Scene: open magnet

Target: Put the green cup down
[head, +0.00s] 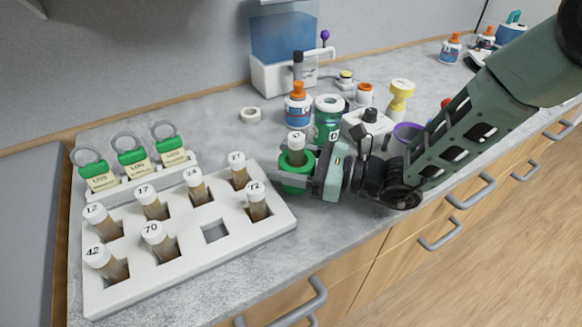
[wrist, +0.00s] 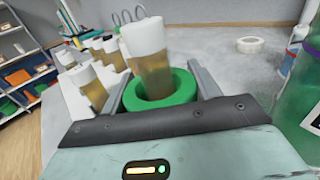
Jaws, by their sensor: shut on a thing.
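The green cup (head: 290,183) is a thick green ring-like holder at the right edge of the white rack. A vial with a white cap (head: 296,142) and brown contents stands in it. My gripper (head: 296,180) is shut on the green cup, with one finger on each side. In the wrist view the green cup (wrist: 183,95) sits between the fingers, and the vial (wrist: 149,62) stands slightly tilted in it. I cannot tell whether the cup's base touches the counter.
The white rack (head: 214,258) with several numbered vials and one empty square slot lies left of my gripper. Bottles, including a green jar (head: 328,119) and an orange-capped bottle (head: 298,107), stand behind. A white tape ring (head: 250,114) lies farther back. Bare counter (head: 330,222) shows in front.

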